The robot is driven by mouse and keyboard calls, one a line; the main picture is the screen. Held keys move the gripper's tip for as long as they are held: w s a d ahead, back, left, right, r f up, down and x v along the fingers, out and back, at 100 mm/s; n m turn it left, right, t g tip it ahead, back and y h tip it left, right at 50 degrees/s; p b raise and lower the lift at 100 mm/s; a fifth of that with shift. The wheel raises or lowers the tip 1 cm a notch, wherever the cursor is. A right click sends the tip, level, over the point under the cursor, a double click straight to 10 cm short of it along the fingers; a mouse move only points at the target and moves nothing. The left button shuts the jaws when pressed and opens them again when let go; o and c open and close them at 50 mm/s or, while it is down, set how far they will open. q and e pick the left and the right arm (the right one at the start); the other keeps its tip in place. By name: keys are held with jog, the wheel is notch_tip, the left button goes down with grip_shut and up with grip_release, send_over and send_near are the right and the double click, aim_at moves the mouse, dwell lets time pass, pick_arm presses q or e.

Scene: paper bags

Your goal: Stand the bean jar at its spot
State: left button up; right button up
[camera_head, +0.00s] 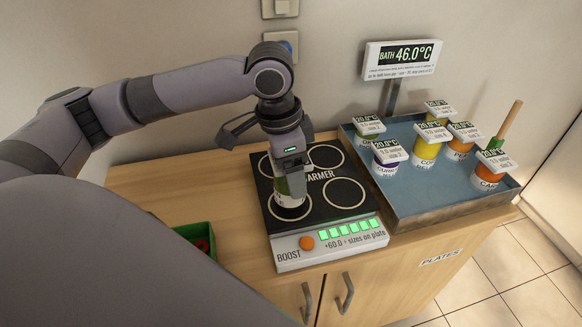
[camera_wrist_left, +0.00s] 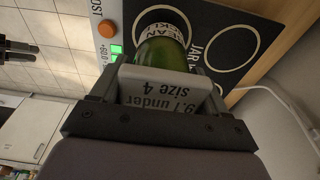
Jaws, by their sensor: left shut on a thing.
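My left gripper (camera_head: 291,172) points down over the warmer plate (camera_head: 325,205) and is shut on the bean jar (camera_head: 290,200). The jar looks upright, with its base at the front-left ring of the plate. I cannot tell if it touches the surface. In the left wrist view the jar (camera_wrist_left: 160,50) shows green glass and a partly visible "BEAN" label. Its tag (camera_wrist_left: 165,90), with "under size 4" on it, is between the fingers.
The other rings on the warmer are bare. A water bath tray (camera_head: 435,211) at right holds several tagged jars and a wooden-handled tool (camera_head: 508,122). A bath display (camera_head: 402,58) stands behind it. A green box (camera_head: 198,231) with something red sits front left. A "PLATES" label (camera_head: 441,257) marks the counter's right front.

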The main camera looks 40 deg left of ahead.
pick_arm(q)
jog(key=shift+f, duration=0.4)
jog(key=shift+f, duration=0.1)
jog(key=o, duration=1.5)
jog(key=shift+f, duration=0.1)
notch_tip(320, 180, up, 6)
jog(key=p, duration=0.7)
jog(key=shift+f+p, duration=0.2)
jog(key=shift+p, duration=0.15)
jog(key=shift+r+b, duration=0.45)
jog(key=shift+r, duration=0.3)
